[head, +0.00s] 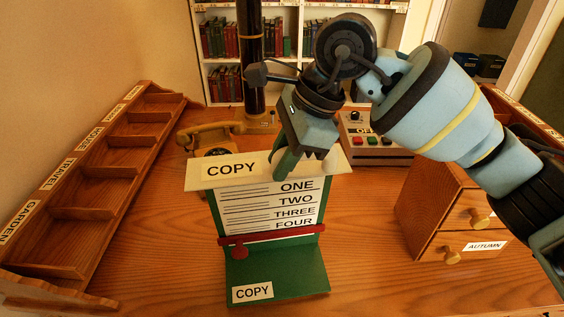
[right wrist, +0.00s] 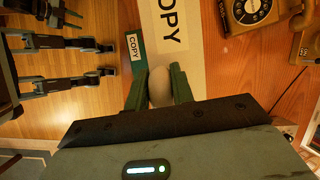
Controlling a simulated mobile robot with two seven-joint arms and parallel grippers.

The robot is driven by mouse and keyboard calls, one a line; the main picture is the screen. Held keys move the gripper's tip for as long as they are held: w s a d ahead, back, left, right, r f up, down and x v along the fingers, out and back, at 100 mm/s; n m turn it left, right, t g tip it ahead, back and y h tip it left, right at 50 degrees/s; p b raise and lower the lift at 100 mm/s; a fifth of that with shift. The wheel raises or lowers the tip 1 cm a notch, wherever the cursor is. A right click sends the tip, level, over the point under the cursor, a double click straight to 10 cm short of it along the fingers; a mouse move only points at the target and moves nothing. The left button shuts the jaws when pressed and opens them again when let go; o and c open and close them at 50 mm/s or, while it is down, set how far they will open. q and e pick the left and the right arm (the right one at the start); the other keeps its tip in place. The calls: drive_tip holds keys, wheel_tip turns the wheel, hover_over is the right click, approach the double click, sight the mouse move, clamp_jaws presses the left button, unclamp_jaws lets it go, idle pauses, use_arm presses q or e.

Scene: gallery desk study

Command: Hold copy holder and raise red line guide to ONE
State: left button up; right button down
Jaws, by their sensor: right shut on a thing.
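The copy holder (head: 222,262) is a green stand on the desk, with a cream top board (head: 203,184) labelled COPY and a white sheet listing ONE to FOUR. The red line guide (head: 285,234) crosses it just below FOUR, with a red tab at its left. My right gripper (head: 283,163) is at the top board, right of the word COPY. In the right wrist view its green fingers are shut on the copy holder's pale rounded knob (right wrist: 159,86). My left gripper (right wrist: 108,60) shows there at the left, open and empty; it is outside the head view.
A long wooden compartment rack (head: 90,170) runs along the left. A telephone (head: 212,135) and a button box (head: 372,145) stand behind the holder. A small drawer cabinet (head: 428,215) is at the right. Bare desk (head: 365,235) lies between holder and cabinet.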

drive_tip(key=shift+w+f+b, duration=0.15)
drive_tip(key=shift+w+f, duration=0.1)
drive_tip(key=shift+w, duration=0.65)
drive_tip(key=shift+w+f+b, duration=0.15)
drive_tip(key=shift+w+f, duration=0.05)
drive_tip(key=shift+w, duration=0.7)
drive_tip(key=c, duration=1.4)
unclamp_jaws()
drive_tip(key=shift+f, duration=0.1)
drive_tip(key=shift+c, duration=0.2)
drive_tip(key=c, duration=0.7)
drive_tip(key=shift+f, duration=0.1)
